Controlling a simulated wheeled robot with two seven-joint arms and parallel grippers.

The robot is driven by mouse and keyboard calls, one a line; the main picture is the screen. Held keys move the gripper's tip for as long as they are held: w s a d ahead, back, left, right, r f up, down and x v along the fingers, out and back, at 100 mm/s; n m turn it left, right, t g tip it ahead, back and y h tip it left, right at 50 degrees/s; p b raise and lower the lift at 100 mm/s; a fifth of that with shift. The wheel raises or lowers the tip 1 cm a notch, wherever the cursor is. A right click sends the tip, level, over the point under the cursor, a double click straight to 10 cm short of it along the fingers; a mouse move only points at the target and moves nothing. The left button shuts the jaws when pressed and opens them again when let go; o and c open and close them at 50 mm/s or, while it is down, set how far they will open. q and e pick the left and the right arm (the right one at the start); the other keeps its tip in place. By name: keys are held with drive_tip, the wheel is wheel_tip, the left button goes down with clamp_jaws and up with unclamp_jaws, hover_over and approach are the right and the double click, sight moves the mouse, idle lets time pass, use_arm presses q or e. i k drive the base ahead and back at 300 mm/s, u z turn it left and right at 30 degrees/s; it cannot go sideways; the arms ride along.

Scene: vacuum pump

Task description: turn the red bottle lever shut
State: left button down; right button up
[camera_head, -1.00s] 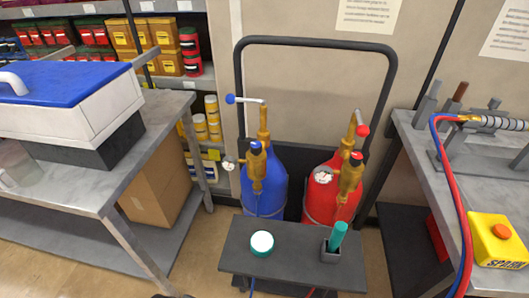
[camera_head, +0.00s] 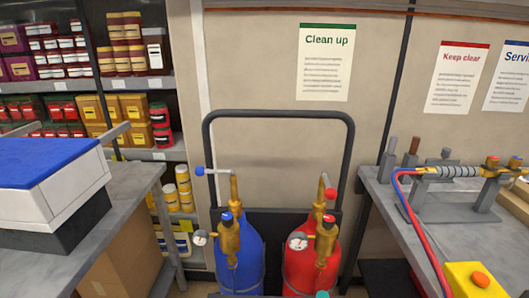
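The red bottle (camera_head: 299,267) stands upright on the right side of a black-framed cart. Its brass valve (camera_head: 325,242) is on top, with a small gauge (camera_head: 297,241) at its left. A lever with a red end (camera_head: 330,193) sits at the top of the brass stem. The blue bottle (camera_head: 248,262) stands to its left, with its own brass valve and a grey lever (camera_head: 213,171) with a blue end pointing left. Neither of my grippers is in the head view.
A grey bench (camera_head: 128,217) with a blue-lidded white box (camera_head: 50,188) is at the left. Another bench (camera_head: 383,203) at the right carries a metal fixture, hoses and a yellow box (camera_head: 473,280). The cart handle (camera_head: 280,113) arches behind the bottles.

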sight(331, 193)
drive_tip(key=z, duration=1.55)
drive_tip(key=k, duration=0.35)
drive_tip(key=z, duration=0.25)
